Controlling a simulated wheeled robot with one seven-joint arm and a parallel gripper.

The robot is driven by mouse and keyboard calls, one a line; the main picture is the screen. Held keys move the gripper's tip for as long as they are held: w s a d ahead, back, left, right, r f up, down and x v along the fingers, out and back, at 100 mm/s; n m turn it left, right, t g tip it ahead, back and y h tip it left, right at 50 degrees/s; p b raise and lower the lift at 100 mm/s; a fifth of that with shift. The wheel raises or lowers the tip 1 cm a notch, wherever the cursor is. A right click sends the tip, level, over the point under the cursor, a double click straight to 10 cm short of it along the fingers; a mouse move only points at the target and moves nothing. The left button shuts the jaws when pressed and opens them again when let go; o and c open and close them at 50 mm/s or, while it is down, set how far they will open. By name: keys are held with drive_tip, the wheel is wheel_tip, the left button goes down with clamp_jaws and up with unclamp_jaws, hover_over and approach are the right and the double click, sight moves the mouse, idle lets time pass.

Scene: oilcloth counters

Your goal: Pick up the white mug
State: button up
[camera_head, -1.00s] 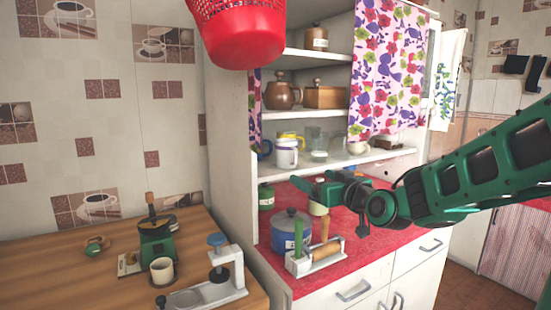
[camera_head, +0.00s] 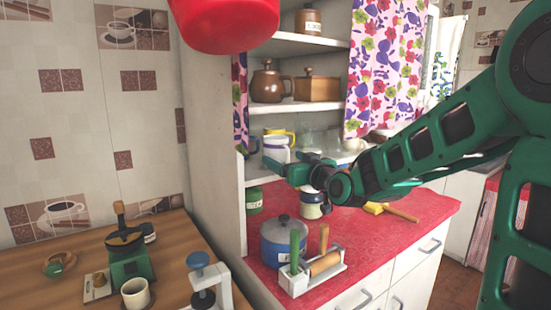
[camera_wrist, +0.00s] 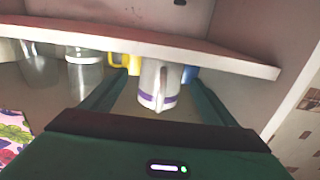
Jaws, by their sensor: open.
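A white mug with a purple band stands on the lower shelf (camera_head: 259,175) in the head view, partly hidden by my gripper (camera_head: 284,164). In the wrist view, the white mug (camera_wrist: 159,84) is centred between my fingers, its handle facing the camera. My gripper (camera_wrist: 158,80) is open, with one finger on each side of the mug and a gap beside it. I cannot tell how far the fingertips reach around it.
A yellow mug (camera_wrist: 126,62) and a blue mug (camera_wrist: 189,74) stand close behind the white mug. Glass jars (camera_wrist: 84,72) stand to the left in the wrist view. A shelf board (camera_head: 308,107) is above. A blue pot (camera_head: 283,240) sits on the red counter below.

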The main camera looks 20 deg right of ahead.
sight(281, 156)
drive_tip(key=shift+x, duration=2.75)
drive_tip(key=shift+a, duration=0.15)
drive_tip(key=shift+r, duration=0.1)
drive_tip(key=c, duration=1.4)
